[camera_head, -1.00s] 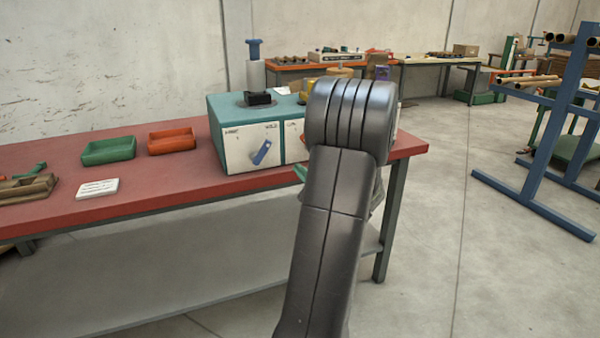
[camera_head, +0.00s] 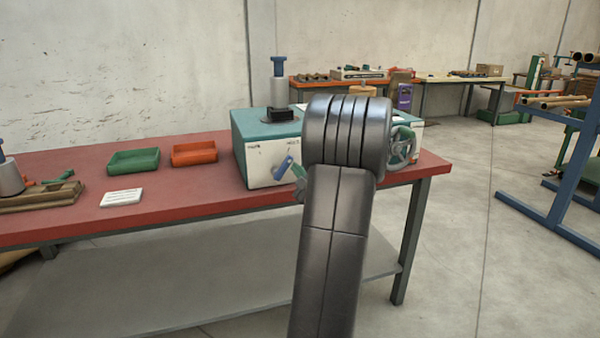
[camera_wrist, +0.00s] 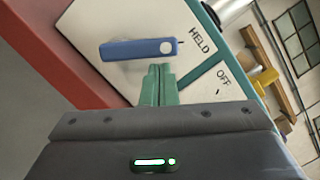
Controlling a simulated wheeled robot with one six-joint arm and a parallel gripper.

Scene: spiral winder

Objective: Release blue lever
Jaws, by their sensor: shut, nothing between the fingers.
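The blue lever (camera_head: 283,167) is on the white front panel of a teal-topped machine box (camera_head: 266,130) on the red bench. In the wrist view the blue lever (camera_wrist: 140,48) has its round pivot end at the right, near the word HELD; the word OFF stands further along the panel. My gripper (camera_wrist: 160,68) has green fingers, shut and empty, with their tips just short of the lever near its pivot end. No contact can be made out. In the head view my gripper (camera_head: 302,182) is partly hidden behind my arm, close beside the lever.
A handwheel (camera_head: 403,147) sits at the box's right side. A green tray (camera_head: 133,161), an orange tray (camera_head: 194,153) and a white card (camera_head: 121,197) lie left on the red bench (camera_head: 200,197). A blue rack (camera_head: 570,150) stands at the right.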

